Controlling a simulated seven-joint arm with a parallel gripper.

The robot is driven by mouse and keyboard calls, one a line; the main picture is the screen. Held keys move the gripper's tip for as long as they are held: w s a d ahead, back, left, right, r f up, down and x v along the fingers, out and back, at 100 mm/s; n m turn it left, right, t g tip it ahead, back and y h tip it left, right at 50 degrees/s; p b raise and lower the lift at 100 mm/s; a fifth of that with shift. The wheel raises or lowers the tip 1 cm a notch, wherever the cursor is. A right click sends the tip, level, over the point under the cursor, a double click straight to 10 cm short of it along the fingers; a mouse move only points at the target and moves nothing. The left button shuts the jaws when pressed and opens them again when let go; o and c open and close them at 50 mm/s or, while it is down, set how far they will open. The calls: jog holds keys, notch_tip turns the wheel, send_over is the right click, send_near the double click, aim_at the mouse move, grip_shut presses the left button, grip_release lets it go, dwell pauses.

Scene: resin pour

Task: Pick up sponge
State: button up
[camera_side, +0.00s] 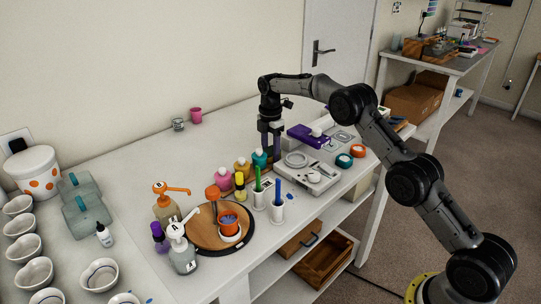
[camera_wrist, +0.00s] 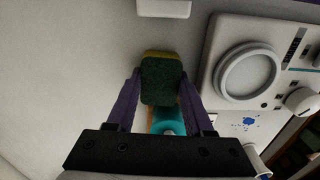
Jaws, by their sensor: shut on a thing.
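The sponge (camera_wrist: 161,82) is dark green with a yellow edge and shows in the wrist view between the two purple fingers of my gripper (camera_wrist: 161,74). My gripper is shut on it, one finger at each side. In the side view my gripper (camera_side: 271,146) points down over the table behind the row of bottles. I cannot make out the sponge clearly there.
A teal bottle (camera_wrist: 168,121) is close to my gripper in the wrist view. A white device with a round plate (camera_wrist: 246,72) stands just right. In the side view, a pink bottle (camera_side: 223,181) and a wooden turntable (camera_side: 205,238) stand nearer. The table's back left is mostly clear.

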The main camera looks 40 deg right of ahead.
aim_at(271, 150)
jog(key=shift+r, duration=0.5)
notch_tip(271, 150, up, 2)
jog(key=s+r, duration=0.3)
jog(key=s, duration=0.1)
jog(key=s+a+r, duration=0.1)
jog(key=s+r, duration=0.2)
jog(key=s, duration=0.2)
jog(key=s+a+r, duration=0.1)
jog(key=s+r, duration=0.3)
jog(key=s, duration=0.1)
jog(key=shift+a, duration=0.1)
